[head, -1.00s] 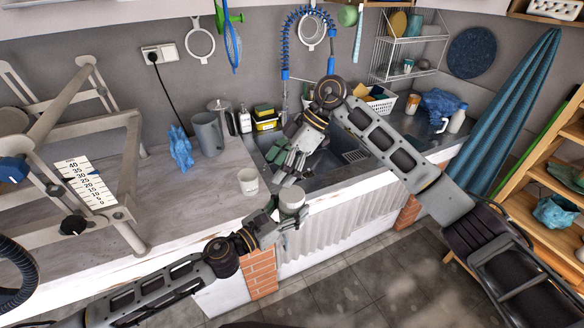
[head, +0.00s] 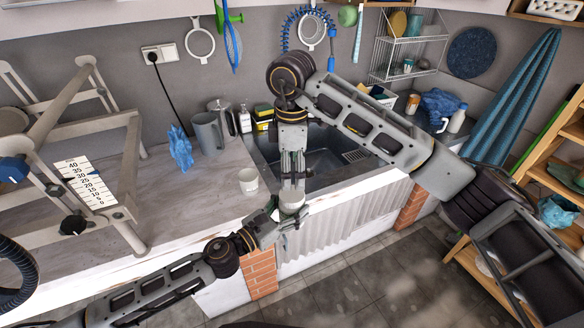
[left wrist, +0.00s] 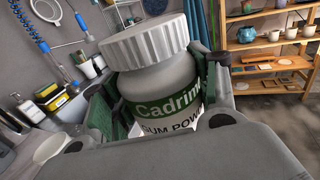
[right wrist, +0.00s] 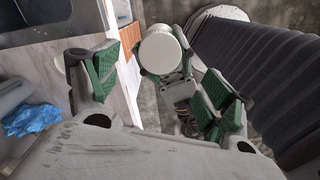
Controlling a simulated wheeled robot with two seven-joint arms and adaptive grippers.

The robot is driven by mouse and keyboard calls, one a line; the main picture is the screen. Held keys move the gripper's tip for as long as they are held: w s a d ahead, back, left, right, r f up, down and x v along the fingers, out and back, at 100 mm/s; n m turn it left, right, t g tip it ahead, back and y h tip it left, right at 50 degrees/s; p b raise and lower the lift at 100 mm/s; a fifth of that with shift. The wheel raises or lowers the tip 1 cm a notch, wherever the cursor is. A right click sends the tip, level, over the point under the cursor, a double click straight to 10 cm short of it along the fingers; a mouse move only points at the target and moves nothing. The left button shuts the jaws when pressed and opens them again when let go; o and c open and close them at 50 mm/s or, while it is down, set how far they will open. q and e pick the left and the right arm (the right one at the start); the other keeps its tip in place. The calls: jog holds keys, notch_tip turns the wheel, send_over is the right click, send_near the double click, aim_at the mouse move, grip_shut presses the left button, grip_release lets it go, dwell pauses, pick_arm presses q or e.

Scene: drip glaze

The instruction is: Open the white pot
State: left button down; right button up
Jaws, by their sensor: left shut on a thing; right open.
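The white pot (left wrist: 160,95) is a jar with a green label and a ribbed white lid (left wrist: 145,43), which sits on it. My left gripper (head: 286,218) is shut on the pot's body and holds it, slightly tilted in the left wrist view, in front of the counter edge. My right gripper (head: 293,186) points down just above the pot in the head view and partly covers it. In the right wrist view the right gripper's green-padded fingers (right wrist: 155,90) are spread wide, with the round lid (right wrist: 160,52) beyond and between them; I cannot tell any contact.
A white cup (head: 248,182) stands on the counter (head: 180,205) left of my grippers. The sink (head: 325,165) is behind them. A grey jug (head: 208,135) and a blue crumpled object (head: 180,148) stand farther back. The floor in front is clear.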

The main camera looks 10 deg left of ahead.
aim_at(292, 194)
jog(key=shift+f, duration=0.1)
jog(key=shift+f, duration=3.95)
jog(key=c, duration=1.1)
jog(key=shift+n, duration=0.3)
